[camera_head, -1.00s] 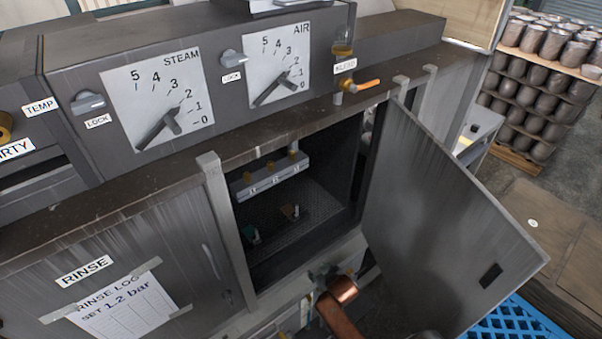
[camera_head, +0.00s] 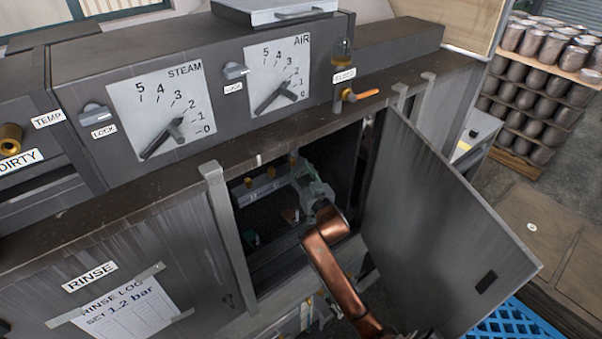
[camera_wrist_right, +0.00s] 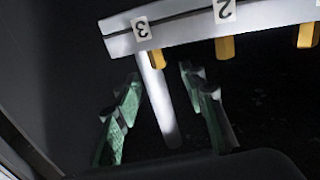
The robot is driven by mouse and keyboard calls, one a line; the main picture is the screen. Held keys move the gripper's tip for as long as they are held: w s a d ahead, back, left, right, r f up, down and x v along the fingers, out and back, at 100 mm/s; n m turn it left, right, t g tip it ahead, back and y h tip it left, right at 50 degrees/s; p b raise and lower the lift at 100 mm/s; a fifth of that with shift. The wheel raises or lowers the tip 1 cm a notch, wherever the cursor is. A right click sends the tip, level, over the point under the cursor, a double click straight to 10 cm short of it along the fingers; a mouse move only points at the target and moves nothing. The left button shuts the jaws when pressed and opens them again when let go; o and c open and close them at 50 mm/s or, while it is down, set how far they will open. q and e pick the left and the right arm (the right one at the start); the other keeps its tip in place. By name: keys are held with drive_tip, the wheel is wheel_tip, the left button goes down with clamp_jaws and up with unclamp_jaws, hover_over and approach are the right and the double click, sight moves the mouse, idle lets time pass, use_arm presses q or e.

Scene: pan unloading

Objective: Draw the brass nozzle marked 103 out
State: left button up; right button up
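A pale rack bar (camera_head: 262,187) with brass nozzles (camera_head: 268,167) stands inside the open cabinet. In the right wrist view the rack (camera_wrist_right: 185,25) carries tags reading 3 (camera_wrist_right: 141,31) and 2 (camera_wrist_right: 224,11), with brass nozzle ends (camera_wrist_right: 225,47) beside it. No tag reads 103 in full. My right gripper (camera_head: 302,184) is inside the cabinet at the rack's right end. In the wrist view its green-padded fingers (camera_wrist_right: 160,78) are apart, on either side of a pale bar (camera_wrist_right: 157,105) near tag 3. The brass end (camera_wrist_right: 157,61) there lies near the fingertips. My left gripper is not in view.
The cabinet door (camera_head: 440,215) stands open on the right. A post (camera_head: 222,235) bounds the opening on the left, and the counter edge (camera_head: 150,188) runs above. Small items (camera_head: 288,215) lie on the cabinet floor.

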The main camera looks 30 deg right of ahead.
sight(294, 160)
drive_tip(key=shift+w+d+p, duration=0.15)
drive_tip(key=shift+w+d, duration=0.05)
drive_tip(key=shift+w, duration=0.85)
drive_tip(key=shift+w+d+p, duration=0.1)
drive_tip(key=shift+w+d, duration=0.1)
drive_tip(key=shift+w, duration=0.8)
drive_tip(key=shift+w+d+p, duration=0.15)
drive_tip(key=shift+w+d, duration=0.05)
drive_tip(key=shift+w, duration=0.85)
drive_tip(key=shift+c, duration=0.5)
clamp_jaws()
